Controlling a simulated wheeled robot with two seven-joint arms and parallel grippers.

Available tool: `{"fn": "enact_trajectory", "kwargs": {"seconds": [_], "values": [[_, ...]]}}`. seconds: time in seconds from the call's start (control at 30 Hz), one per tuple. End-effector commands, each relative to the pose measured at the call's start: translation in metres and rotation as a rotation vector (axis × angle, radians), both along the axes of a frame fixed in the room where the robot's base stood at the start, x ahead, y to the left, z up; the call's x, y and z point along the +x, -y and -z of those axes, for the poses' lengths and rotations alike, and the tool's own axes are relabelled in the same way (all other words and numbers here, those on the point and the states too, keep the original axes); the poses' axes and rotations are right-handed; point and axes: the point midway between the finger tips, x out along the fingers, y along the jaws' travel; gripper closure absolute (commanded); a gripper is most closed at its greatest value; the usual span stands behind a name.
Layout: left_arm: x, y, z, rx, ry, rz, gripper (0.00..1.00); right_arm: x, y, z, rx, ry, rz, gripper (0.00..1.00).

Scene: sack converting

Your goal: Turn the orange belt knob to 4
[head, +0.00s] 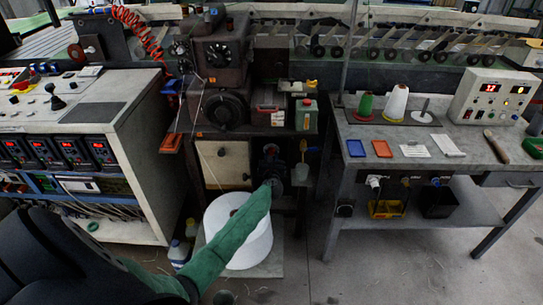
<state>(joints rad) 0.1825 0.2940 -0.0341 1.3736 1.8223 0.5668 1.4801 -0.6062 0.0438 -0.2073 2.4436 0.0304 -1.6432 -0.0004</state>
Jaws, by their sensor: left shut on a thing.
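My left arm, in a green sleeve, reaches up from the lower left to the front of the dark sewing machine stand (310,124). My left gripper (271,179) is at a dark round fitting (270,153) with a small reddish patch, right of a cream panel (222,164). The gripper is shut on what appears to be the orange belt knob there. The fingers and the knob are small and dark, and the gripper covers most of the knob. The number it points to cannot be read. My right gripper is not in view.
A control cabinet (135,150) is at left. A steel table (440,141) with thread cones and a meter box (493,97) is at right. The floor at the lower right is clear.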

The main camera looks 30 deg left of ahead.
Motion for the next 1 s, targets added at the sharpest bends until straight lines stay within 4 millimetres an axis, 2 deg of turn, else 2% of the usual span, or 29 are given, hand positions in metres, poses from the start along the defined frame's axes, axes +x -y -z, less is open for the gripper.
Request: {"fn": "enact_trajectory", "kwargs": {"seconds": [0.03, 0.33, 0.67, 1.0], "values": [[0.0, 0.001, -0.001, 0.025, -0.018, 0.0, 0.95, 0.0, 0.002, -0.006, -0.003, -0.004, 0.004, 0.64], [0.0, 0.001, -0.001, 0.191, -0.119, 0.001, 0.95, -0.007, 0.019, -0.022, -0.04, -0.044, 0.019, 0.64], [0.0, 0.0, -0.002, 0.387, -0.238, 0.0, 0.95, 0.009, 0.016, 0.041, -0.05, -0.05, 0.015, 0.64], [0.0, 0.0, -0.002, 0.661, -0.406, 0.002, 0.95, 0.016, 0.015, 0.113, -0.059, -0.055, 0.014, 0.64]]}}
